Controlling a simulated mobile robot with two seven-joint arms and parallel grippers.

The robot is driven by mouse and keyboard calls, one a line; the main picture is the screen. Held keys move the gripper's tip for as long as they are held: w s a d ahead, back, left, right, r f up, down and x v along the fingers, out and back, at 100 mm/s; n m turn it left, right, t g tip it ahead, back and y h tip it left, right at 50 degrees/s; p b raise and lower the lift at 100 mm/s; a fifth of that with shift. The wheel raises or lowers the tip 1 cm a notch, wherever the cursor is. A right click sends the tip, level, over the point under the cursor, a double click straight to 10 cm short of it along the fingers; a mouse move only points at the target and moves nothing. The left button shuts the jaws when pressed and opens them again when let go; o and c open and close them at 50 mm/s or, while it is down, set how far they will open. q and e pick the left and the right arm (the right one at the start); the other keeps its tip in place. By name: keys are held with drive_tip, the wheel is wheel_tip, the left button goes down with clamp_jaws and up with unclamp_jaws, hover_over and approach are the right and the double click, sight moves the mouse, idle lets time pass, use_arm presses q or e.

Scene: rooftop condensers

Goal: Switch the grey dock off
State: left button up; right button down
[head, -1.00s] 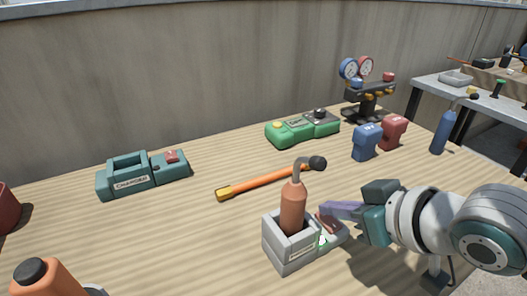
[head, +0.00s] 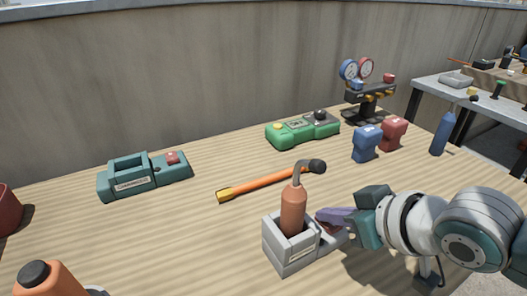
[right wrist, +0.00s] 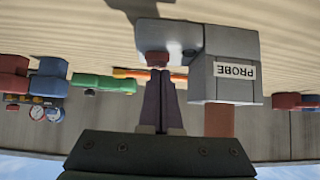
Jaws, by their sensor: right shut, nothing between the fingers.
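The grey dock (head: 290,262) stands on the bench at the front centre, with a brown torch-like probe (head: 293,208) upright in its socket. In the right wrist view the dock (right wrist: 225,88) appears upside down with a PROBE label. Its red switch (right wrist: 152,61) sits on the low part beside the socket. My right gripper (head: 326,217) is shut and empty, its purple fingers over that low part. In the wrist view the fingertips (right wrist: 160,74) are at the switch; whether they touch is unclear. The fingers mostly hide the switch in the head view. My left gripper is not in view.
A teal dock (head: 145,180) with a red switch stands left, a green unit (head: 302,130) behind. An orange rod (head: 265,183) lies behind the grey dock. Blue (head: 366,144) and red (head: 393,133) blocks and a gauge stand (head: 368,100) are back right. The left-centre bench is clear.

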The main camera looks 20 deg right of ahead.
drive_tip(key=shift+w+a+r, duration=0.1)
drive_tip(key=shift+w+r, duration=0.15)
drive_tip(key=shift+w, duration=0.45)
drive_tip(key=shift+r, duration=0.1)
wheel_tip(320, 180, up, 5)
drive_tip(key=p, duration=0.6)
drive_tip(key=shift+w+r, duration=0.15)
drive_tip(key=p+v, duration=0.2)
drive_tip(key=v, duration=0.6)
drive_tip(key=shift+r, duration=0.6)
